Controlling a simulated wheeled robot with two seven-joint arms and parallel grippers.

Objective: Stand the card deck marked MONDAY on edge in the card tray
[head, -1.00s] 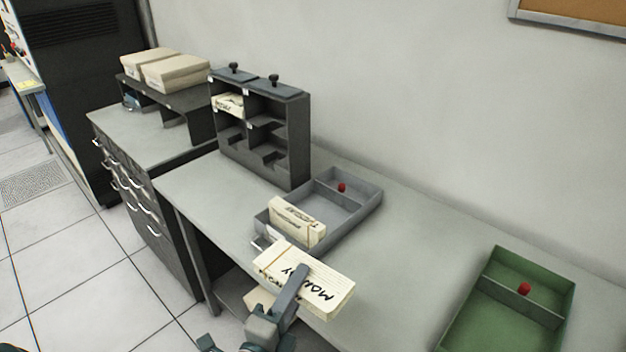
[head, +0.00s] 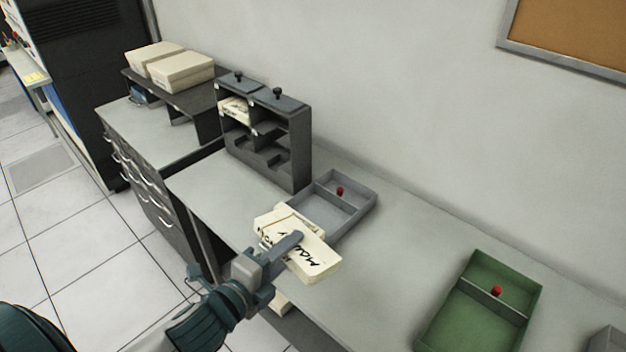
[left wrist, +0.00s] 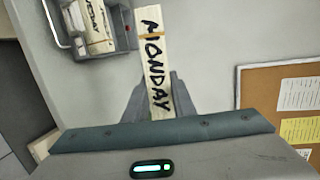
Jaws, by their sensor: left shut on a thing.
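My left gripper (head: 289,245) is shut on the cream card deck marked MONDAY (head: 318,262), its lettering facing up toward the head camera. In the left wrist view the MONDAY deck (left wrist: 153,50) sits between the two fingers, a band around it. The grey card tray (head: 360,208) lies on the table just beyond the held deck and has a divider with a red knob. Another deck (left wrist: 94,25) stands inside the tray; the held deck mostly hides it in the head view. My right gripper is out of view.
A dark card rack (head: 290,155) with a deck (head: 235,109) in an upper slot stands behind the tray. A green tray (head: 455,325) with a red knob lies at the right. The table between the trays is clear. Cream boxes (head: 183,72) sit on the back-left shelf.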

